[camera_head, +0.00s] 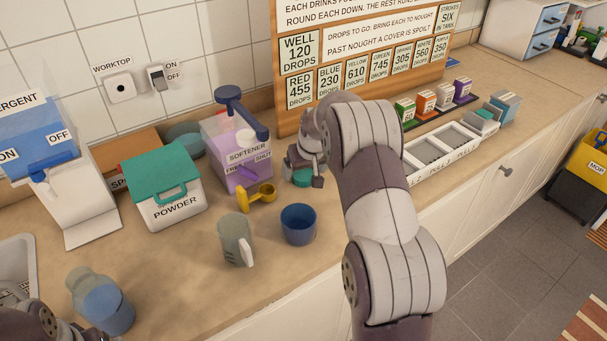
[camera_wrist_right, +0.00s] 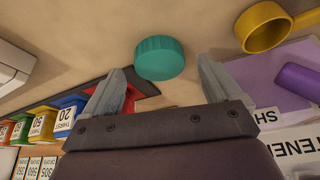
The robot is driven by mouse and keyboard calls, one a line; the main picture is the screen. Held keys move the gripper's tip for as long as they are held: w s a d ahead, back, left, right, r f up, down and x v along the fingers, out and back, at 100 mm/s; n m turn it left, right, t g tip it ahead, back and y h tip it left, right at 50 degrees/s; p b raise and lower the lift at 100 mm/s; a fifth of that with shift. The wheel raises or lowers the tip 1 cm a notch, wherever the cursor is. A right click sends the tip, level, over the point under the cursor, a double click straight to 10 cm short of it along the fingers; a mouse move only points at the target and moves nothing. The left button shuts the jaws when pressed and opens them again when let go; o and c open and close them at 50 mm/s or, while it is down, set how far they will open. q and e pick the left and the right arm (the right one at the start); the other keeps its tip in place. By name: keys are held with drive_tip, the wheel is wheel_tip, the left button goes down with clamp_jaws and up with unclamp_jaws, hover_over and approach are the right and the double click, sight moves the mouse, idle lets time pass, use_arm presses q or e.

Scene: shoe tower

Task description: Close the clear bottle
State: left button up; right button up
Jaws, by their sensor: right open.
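The clear bottle (camera_head: 104,304) stands on the worktop at the lower left of the head view, with blue liquid inside. A round teal cap (camera_wrist_right: 160,58) lies on the worktop just beyond the fingertips of my right gripper (camera_wrist_right: 160,82). The fingers are apart with nothing between them. In the head view the right gripper (camera_head: 304,170) points down over the teal cap (camera_head: 302,178), partly hiding it. Part of my left arm shows at the lower left corner beside the bottle; its fingers cannot be made out.
A blue cup (camera_head: 298,224), a grey mug (camera_head: 236,240) and a yellow scoop (camera_head: 258,195) stand near the front. The softener dispenser (camera_head: 228,150) and powder box (camera_head: 163,187) stand behind. A white tray (camera_head: 440,150) lies right of my right arm.

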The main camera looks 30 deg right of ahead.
sight(305, 175)
drive_tip(key=shift+x, duration=0.75)
drive_tip(key=c, duration=1.2)
drive_tip(key=shift+r, duration=0.1)
use_arm(q)
drive_tip(key=shift+f, duration=0.25)
use_arm(e)
wheel_tip(305, 175, up, 4)
drive_tip(key=shift+d+r, duration=0.1)
drive_tip(key=shift+d, duration=0.05)
use_arm(q)
drive_tip(key=shift+f+b, duration=0.6)
drive_tip(key=shift+b, duration=0.3)
use_arm(e)
drive_tip(key=s+d+r, duration=0.6)
drive_tip(key=s+d, duration=0.1)
drive_tip(key=d, duration=0.2)
drive_tip(key=shift+r, duration=0.35)
drive_tip(key=shift+s, duration=0.15)
